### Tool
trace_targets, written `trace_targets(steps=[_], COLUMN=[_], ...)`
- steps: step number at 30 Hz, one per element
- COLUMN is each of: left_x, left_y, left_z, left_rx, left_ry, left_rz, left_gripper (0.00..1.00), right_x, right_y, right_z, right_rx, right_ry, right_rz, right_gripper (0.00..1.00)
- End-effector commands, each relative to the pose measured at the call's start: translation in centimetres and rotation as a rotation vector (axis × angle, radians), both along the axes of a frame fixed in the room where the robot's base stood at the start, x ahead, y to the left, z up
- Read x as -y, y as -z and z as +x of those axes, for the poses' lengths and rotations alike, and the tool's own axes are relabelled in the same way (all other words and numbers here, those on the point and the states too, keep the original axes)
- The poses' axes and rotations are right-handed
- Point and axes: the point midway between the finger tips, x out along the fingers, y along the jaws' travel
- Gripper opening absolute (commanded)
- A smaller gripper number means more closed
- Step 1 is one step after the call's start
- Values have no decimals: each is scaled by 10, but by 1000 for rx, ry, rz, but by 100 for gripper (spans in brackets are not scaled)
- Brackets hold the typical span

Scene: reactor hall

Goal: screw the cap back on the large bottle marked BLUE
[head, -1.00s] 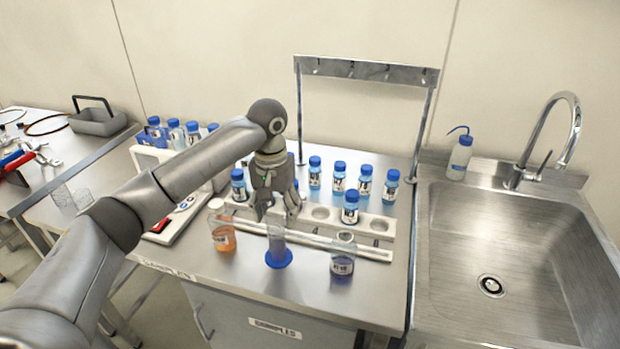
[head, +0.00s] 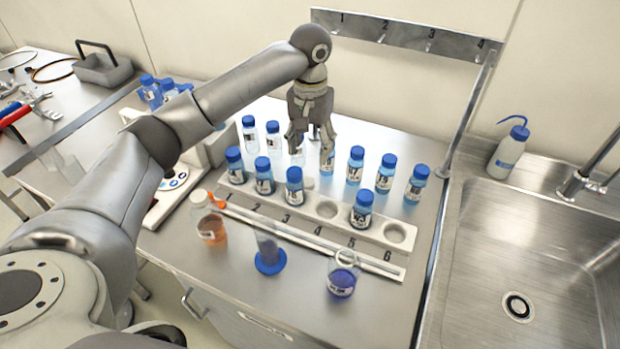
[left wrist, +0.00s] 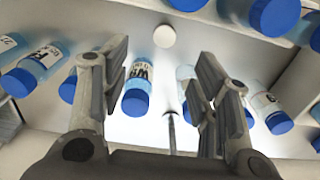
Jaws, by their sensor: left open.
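In the head view, an open flask-like bottle (head: 342,284) with blue-violet liquid and a label stands at the front of the bench; I cannot read the label. A small pale round thing, perhaps a white cap (head: 308,183), sits at the rack beside the third blue-capped vial; it also shows in the left wrist view (left wrist: 164,36). My left gripper (head: 311,148) is open and empty, pointing down above the rear vials. In the left wrist view its fingers (left wrist: 163,62) stand apart, with blue-capped vials beyond them. My right gripper is not in view.
A white rack (head: 326,209) holds several blue-capped vials, with more standing behind it. In front are an orange-liquid bottle (head: 211,229), a blue-footed cylinder (head: 270,256) and a long pale rod. A numbered metal rail stands behind; a sink (head: 540,270) is at right.

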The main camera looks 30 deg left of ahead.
Motion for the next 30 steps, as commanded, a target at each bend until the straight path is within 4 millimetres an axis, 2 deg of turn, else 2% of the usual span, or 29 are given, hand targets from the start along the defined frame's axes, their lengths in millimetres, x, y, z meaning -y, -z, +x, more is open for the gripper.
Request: trace_targets(steps=[5, 15, 27, 30], left_x=[0, -1, -1, -4], left_y=[4, 51, 57, 66], left_z=[0, 0, 0, -1], left_rx=[-1, -2, -1, -3], left_ry=[0, 0, 0, -1], left_rz=[0, 0, 1, 2], left_gripper=[56, 56, 56, 56], right_x=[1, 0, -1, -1], right_y=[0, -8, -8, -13], right_z=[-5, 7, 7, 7], right_rx=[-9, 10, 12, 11], right_ry=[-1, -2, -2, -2], right_rz=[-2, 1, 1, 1], right_gripper=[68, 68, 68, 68])
